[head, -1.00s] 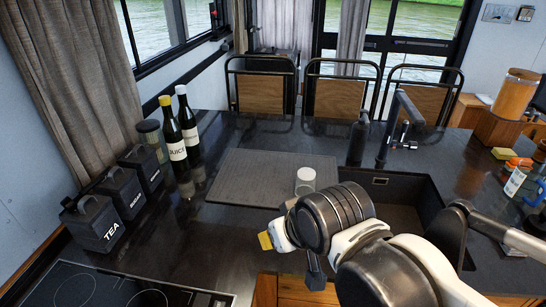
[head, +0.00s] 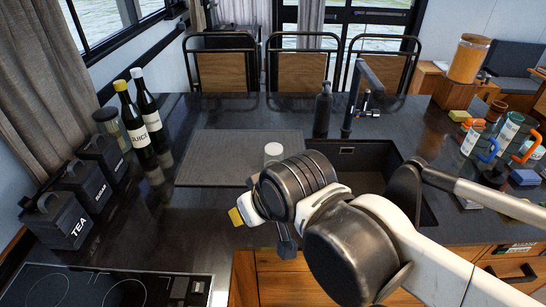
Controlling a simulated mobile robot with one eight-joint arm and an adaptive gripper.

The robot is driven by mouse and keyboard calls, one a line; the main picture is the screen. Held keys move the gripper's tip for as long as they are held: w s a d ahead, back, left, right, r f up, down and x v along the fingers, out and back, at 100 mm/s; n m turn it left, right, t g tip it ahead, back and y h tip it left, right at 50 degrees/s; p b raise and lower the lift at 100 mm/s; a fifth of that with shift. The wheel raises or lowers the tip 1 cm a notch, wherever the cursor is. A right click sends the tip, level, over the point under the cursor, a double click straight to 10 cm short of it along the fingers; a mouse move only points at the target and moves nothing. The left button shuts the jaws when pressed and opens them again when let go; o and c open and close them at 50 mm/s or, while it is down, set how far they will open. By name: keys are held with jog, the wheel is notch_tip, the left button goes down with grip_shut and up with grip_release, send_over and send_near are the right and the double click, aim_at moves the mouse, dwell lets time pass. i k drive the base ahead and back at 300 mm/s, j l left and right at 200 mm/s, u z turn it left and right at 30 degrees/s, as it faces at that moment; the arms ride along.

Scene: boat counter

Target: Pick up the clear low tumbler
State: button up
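The clear low tumbler (head: 273,151) looks small and pale. It stands near the right front part of a dark grey mat (head: 215,150) on the counter; its lower part is hidden behind my wrist. My gripper (head: 285,246) is in front of it in the head view, nearer the camera and mostly hidden by my own wrist. Only a dark finger-like part shows below the wrist. I cannot see its fingertips clearly or whether anything is between them.
A sink (head: 370,165) with a black tap (head: 352,95) lies right of the mat. A dark bottle (head: 323,110) stands behind it. Mugs (head: 474,138) and blocks crowd the right. A hob (head: 95,288) is front left.

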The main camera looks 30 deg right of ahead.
aim_at(274, 151)
jog(key=l+z, duration=0.45)
jog(key=l, duration=0.8)
